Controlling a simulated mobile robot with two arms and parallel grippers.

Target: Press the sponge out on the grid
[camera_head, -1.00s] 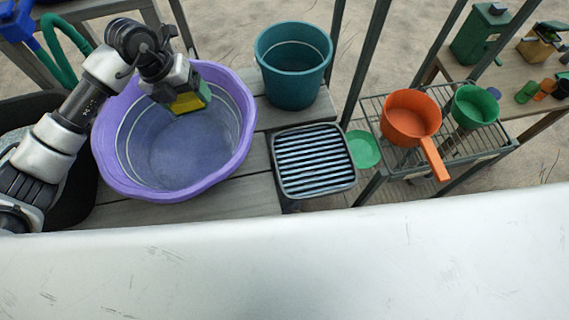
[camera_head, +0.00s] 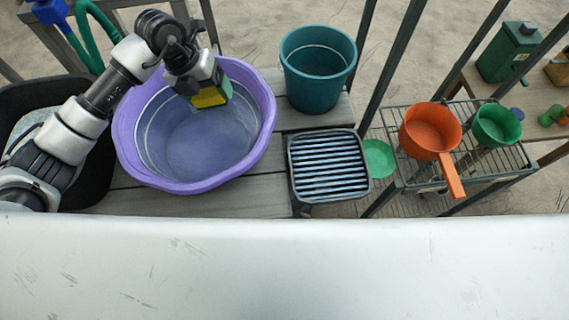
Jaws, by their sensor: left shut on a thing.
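The sponge (camera_head: 211,98), yellow and green, is in my left gripper (camera_head: 205,88), above the back right part of the purple basin (camera_head: 195,186). The left gripper is shut on it, and its fingers are partly hidden. I cannot tell whether the sponge touches the bluish contents of the basin. The grid (camera_head: 330,166), dark with light slats in a square frame, stands to the right of the basin with nothing on it. My right gripper is not in view.
A teal bucket (camera_head: 317,82) stands behind the grid. An orange pan with a handle (camera_head: 430,132) and a green bowl (camera_head: 497,125) are on a wire rack (camera_head: 404,181) at the right. A green dish (camera_head: 378,158) lies beside the grid. A black tub (camera_head: 87,168) is at the left.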

